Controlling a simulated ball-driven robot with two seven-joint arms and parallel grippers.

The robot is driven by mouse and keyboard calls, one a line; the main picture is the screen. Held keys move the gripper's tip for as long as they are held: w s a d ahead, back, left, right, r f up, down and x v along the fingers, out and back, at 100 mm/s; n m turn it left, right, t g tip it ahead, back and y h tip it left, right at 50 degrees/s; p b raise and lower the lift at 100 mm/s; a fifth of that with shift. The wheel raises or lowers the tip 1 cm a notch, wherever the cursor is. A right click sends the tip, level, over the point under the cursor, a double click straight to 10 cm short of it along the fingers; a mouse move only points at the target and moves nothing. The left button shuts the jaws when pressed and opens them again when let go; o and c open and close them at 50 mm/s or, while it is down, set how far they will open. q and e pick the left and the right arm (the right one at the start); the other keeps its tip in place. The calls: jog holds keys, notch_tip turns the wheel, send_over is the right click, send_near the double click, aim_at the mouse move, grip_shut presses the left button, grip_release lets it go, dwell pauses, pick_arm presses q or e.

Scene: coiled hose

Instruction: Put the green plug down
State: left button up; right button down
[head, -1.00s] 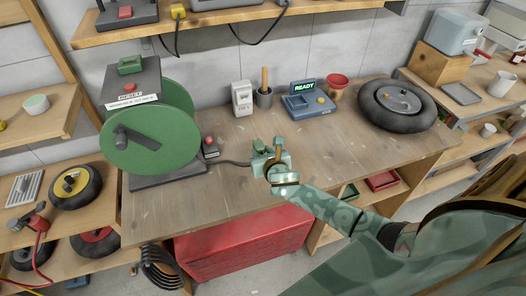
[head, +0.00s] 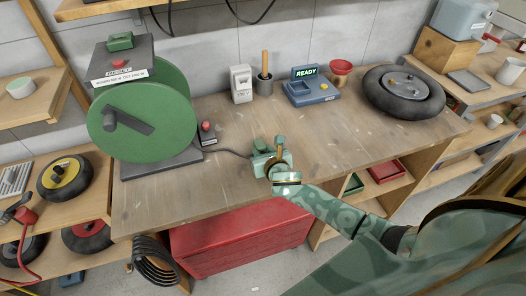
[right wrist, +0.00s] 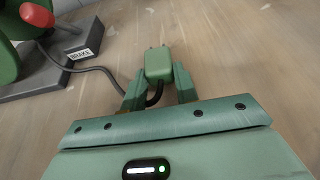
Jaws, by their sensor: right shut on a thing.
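The green plug (right wrist: 157,66) is a small pale-green block with prongs at its far end, seen in the right wrist view. My right gripper (right wrist: 158,84) is shut on it, one finger on each side. A dark cable runs from the plug's near end, under the fingers and left toward the reel. In the head view my right gripper (head: 269,153) is over the middle of the wooden bench (head: 230,185), and the plug is hard to tell from the fingers. I cannot tell whether the plug touches the bench top. My left gripper is not in view.
A green cable reel (head: 143,122) stands at the bench's left, beside a small box with a red knob (head: 206,131). Bench around the gripper is clear.

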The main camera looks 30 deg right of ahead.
jog(key=shift+f+b, duration=0.45)
jog(key=shift+f, duration=0.15)
jog(key=c, duration=1)
grip_release()
